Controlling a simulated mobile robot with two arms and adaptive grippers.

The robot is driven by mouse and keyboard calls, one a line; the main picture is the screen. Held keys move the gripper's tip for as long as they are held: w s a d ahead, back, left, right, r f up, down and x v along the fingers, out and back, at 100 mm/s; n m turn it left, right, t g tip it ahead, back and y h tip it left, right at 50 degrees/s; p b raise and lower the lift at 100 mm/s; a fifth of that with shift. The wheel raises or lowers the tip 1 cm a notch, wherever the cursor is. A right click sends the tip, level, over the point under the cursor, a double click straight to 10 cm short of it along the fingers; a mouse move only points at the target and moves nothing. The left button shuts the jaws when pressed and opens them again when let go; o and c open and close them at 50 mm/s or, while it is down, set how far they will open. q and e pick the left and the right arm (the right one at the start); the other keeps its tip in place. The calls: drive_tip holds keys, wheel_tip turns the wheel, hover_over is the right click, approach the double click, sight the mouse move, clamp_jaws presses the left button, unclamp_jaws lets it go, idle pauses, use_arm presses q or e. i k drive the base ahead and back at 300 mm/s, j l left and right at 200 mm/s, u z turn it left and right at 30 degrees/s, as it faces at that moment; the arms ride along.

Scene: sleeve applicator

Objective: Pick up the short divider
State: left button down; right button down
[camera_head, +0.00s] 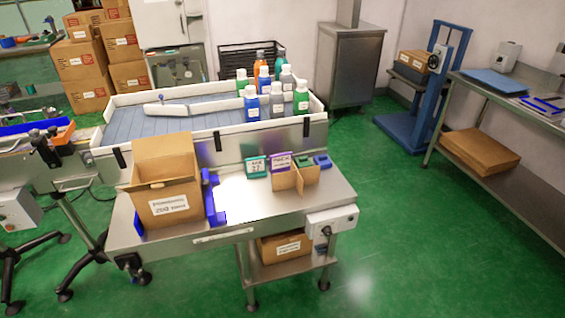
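Two brown cardboard divider panels stand upright at the right part of the steel table (275,210). One panel (284,179) faces me at the front, and another (309,174) joins or stands close to it on the right. I cannot tell which is the short divider. A purple-framed label sign (280,161) stands just behind them, and a teal-framed sign (256,166) stands to their left. An open cardboard box (166,190) stands at the table's left, beside a blue fixture (210,198). Neither of my grippers is in view.
Behind the table, a white-edged conveyor (140,125) carries several bottles (277,100). Small green and blue blocks (321,161) sit at the table's back right. A control box (332,221) hangs on the front right edge. The table middle and the green floor at right are clear.

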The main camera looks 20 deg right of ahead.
sight(295, 178)
drive_tip(key=i+l+u, duration=0.15)
drive_tip(key=l, duration=0.45)
drive_tip(key=i+l+u, duration=0.15)
drive_tip(key=l, duration=0.4)
drive_tip(key=l+u, duration=0.15)
drive_tip(key=l, duration=0.45)
